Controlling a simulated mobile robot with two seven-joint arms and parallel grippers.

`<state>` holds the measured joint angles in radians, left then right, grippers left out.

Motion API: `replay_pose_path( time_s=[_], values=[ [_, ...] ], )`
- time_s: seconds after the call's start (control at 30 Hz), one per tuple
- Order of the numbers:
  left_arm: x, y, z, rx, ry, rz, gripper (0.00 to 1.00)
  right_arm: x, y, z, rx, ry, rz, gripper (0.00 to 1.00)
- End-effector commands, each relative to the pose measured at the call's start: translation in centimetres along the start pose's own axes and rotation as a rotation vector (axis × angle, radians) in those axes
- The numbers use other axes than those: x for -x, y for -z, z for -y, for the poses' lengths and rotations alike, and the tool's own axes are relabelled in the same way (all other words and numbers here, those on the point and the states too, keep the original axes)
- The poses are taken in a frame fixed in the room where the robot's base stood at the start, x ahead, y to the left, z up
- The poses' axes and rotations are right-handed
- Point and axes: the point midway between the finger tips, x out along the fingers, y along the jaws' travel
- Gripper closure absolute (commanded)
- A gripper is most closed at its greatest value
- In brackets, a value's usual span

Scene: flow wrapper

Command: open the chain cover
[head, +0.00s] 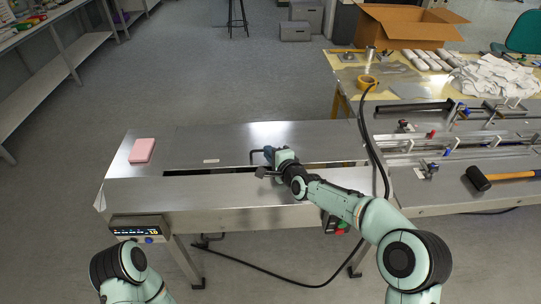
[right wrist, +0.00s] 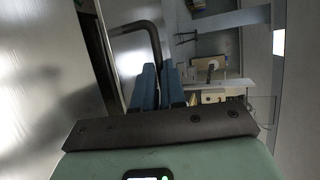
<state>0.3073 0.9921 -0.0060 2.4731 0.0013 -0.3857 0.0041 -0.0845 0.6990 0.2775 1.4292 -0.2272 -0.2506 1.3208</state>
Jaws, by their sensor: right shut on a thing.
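The chain cover (head: 225,145) is a long flat steel plate on top of the wrapping machine, with a dark slot along its front edge. A dark bent handle (head: 253,155) stands at the cover near the middle. My right gripper (head: 269,154) is at this handle. In the right wrist view the two blue fingers (right wrist: 160,87) are closed around one leg of the handle (right wrist: 136,27), whose bend shows above them. I cannot tell whether the cover is lifted at all. Only part of my left arm shows at the bottom left of the head view; its gripper is out of view.
A pink block (head: 142,150) lies on the machine's left end. A control panel (head: 140,232) is on the front left. A black cable (head: 374,150) runs down right of the cover. A mallet (head: 480,179) lies on the infeed at right. A cardboard box (head: 405,25) stands on the back table.

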Motion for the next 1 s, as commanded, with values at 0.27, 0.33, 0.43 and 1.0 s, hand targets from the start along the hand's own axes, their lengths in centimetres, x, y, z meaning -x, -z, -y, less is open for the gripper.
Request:
replay_pose_path(
  time_s=[0.27, 0.33, 0.43, 1.0],
  values=[
    [3.5, 0.8, -1.5, -0.006, -0.006, -0.017, 0.57, -0.2, 0.0, 6.3, -0.004, -0.001, -0.001, 1.00],
    [4.3, 1.0, -1.9, -0.007, -0.007, -0.021, 0.57, -0.4, 0.1, 7.6, -0.004, -0.001, -0.002, 1.00],
    [5.4, 1.4, -2.4, -0.010, -0.010, -0.028, 0.57, -0.8, 0.2, 9.3, -0.003, -0.001, -0.002, 1.00],
    [8.7, 3.0, -4.2, -0.019, -0.018, -0.053, 0.57, -2.4, 0.8, 12.9, -0.003, -0.005, -0.002, 1.00]
  ],
)
